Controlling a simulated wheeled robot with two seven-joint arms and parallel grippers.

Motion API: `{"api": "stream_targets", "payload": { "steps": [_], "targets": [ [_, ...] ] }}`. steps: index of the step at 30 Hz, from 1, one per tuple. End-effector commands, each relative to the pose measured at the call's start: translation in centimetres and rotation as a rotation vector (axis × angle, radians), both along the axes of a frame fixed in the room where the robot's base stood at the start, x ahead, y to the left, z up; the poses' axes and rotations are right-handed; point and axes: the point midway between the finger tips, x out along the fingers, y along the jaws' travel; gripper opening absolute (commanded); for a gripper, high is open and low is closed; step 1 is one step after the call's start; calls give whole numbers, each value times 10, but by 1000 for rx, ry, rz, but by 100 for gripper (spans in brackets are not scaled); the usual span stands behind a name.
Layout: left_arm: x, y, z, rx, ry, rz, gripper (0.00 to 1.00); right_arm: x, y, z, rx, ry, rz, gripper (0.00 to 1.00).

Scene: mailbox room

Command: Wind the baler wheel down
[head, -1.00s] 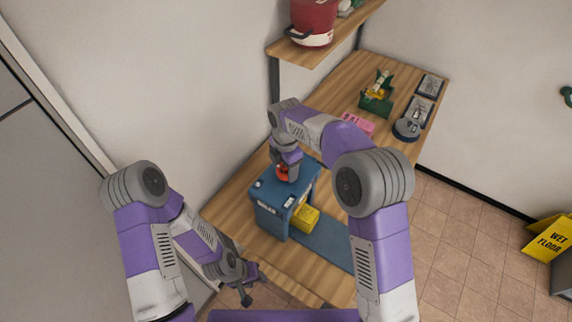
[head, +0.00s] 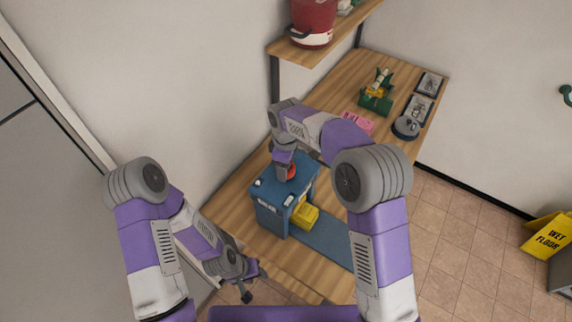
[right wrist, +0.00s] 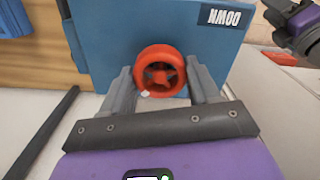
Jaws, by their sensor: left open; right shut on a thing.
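The blue baler (head: 268,196) stands on the wooden table. Its red wheel (head: 292,172) is on its top, partly hidden by my right gripper (head: 285,174). In the right wrist view the red wheel (right wrist: 160,72) sits between the two grey fingers of my right gripper (right wrist: 163,92), which are shut on it. A small white mark shows on the wheel's rim. A yellow block (head: 305,215) is in the baler's opening. My left gripper (head: 249,283) is open and empty, low by the table's near edge.
A pink item (head: 359,122), a green and yellow device (head: 377,95), a round grey object (head: 406,127) and grey trays (head: 418,109) lie farther along the table. A shelf (head: 325,40) with a red pot (head: 312,22) hangs above. A yellow wet-floor sign (head: 548,238) is at the right.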

Motion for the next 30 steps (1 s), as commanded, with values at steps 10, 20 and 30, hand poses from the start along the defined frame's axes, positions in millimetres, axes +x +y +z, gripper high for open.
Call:
{"api": "stream_targets", "payload": {
  "steps": [10,20,30],
  "targets": [
    [0,0,1,0,0,0,43,0,1,1,2,-2,-328,30],
    [0,0,2,0,0,0,43,1,1,1,2,-2,-641,30],
    [0,0,3,0,0,0,43,1,1,2,4,-2,-964,30]
  ]
}}
